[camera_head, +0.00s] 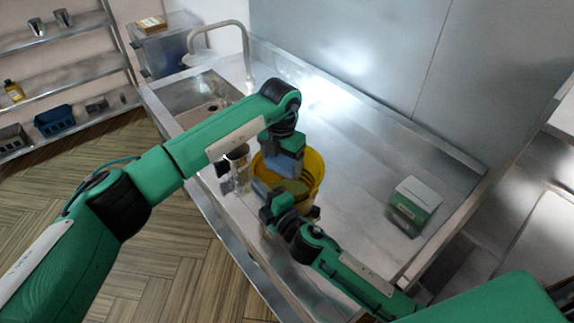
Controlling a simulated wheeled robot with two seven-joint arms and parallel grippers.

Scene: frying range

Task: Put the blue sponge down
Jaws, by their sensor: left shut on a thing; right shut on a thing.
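My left gripper (287,158) is shut on the blue sponge (282,168) and holds it over the yellow bucket (317,166) on the steel counter. The gripper covers part of the sponge. My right gripper (272,205) is at the near side of the bucket, below the left one. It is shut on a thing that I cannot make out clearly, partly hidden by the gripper.
A clear container (239,177) stands left of the bucket near the counter's front edge. A green and white box (414,204) is at the right. A sink (201,102) with a faucet (246,62) is at the back left. The counter (365,150) between bucket and wall is clear.

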